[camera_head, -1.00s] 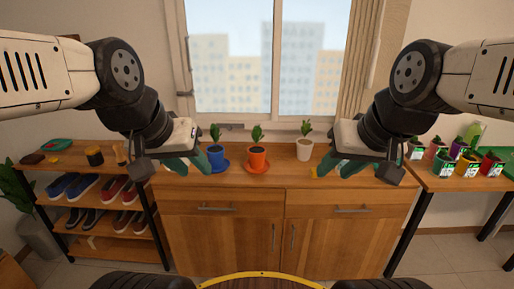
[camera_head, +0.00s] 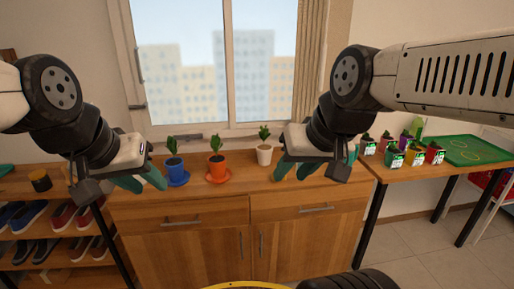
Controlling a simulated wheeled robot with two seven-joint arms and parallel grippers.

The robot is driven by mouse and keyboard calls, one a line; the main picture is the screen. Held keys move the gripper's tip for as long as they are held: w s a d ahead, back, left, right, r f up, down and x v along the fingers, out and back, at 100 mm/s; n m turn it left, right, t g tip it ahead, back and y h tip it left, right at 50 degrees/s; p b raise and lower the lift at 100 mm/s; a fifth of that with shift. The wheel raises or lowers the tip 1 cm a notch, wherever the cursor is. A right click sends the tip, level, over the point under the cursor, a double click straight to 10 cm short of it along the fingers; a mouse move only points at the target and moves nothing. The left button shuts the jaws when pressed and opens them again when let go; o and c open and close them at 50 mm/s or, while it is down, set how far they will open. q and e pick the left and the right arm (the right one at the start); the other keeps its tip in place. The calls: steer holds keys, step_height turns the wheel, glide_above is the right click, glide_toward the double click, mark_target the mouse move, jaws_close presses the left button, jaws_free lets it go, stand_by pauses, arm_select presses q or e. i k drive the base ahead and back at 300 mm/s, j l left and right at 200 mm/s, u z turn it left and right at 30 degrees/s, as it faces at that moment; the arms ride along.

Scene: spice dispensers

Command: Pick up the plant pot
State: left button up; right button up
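Three potted plants stand upright in a row on the wooden cabinet below the window. The blue pot (camera_head: 175,168) is on a blue saucer (camera_head: 178,181), the orange pot (camera_head: 216,169) is on an orange saucer (camera_head: 217,181), and the white pot (camera_head: 264,155) shows no saucer. My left gripper (camera_head: 147,179) is left of the blue pot, with its teal fingers spread and nothing between them. My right gripper (camera_head: 294,171) is right of the white pot, with its fingers spread and empty. Neither gripper appears to touch a pot.
The wooden cabinet (camera_head: 250,191) has free top in front of the pots. A shoe rack (camera_head: 60,233) stands at left with a dark cup (camera_head: 40,180) on top. A table at right holds several small potted plants and a green tray (camera_head: 476,150).

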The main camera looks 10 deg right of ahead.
mark_target(264, 150)
steer(key=i+j+z, duration=0.35)
steer(key=i+j, duration=0.2)
steer(key=i+j+z, duration=0.4)
steer(key=i+j, duration=0.25)
steer(key=j, duration=0.1)
